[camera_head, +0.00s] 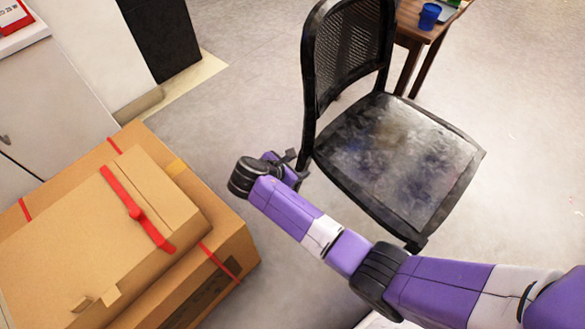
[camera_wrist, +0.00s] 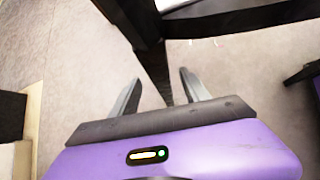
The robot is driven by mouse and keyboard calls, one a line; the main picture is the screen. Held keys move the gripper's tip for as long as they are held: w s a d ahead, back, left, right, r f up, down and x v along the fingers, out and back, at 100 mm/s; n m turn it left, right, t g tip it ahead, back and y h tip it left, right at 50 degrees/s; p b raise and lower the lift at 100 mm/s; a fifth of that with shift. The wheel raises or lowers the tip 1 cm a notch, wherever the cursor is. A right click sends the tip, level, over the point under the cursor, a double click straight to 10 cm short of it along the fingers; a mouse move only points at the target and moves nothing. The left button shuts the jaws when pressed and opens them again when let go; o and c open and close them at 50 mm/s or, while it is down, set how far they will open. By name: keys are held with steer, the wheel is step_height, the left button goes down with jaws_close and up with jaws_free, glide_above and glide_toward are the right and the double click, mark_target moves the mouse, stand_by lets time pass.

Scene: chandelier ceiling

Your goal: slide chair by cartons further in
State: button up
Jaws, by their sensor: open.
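A black chair (camera_head: 398,155) with a woven backrest and a worn seat stands at the centre right in the head view, its back on the left side. The cartons (camera_head: 150,205) are brown with red straps and lie stacked at the lower left. My gripper (camera_head: 290,160) is at the chair's left side, by the base of the backrest. In the wrist view my gripper (camera_wrist: 158,85) is open, and a dark chair leg (camera_wrist: 152,60) shows between and beyond its fingers. I cannot tell whether the fingers touch it.
A wooden table (camera_head: 425,30) stands behind the chair with a blue cup (camera_head: 429,16) on it. A white cabinet (camera_head: 50,90) and a black panel (camera_head: 160,35) are at the upper left. Bare floor lies right of the chair and between cartons and chair.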

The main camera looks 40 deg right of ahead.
mark_target(300, 166)
steer(key=shift+b+x, duration=1.15)
steer(key=shift+x, duration=1.6)
jaws_close()
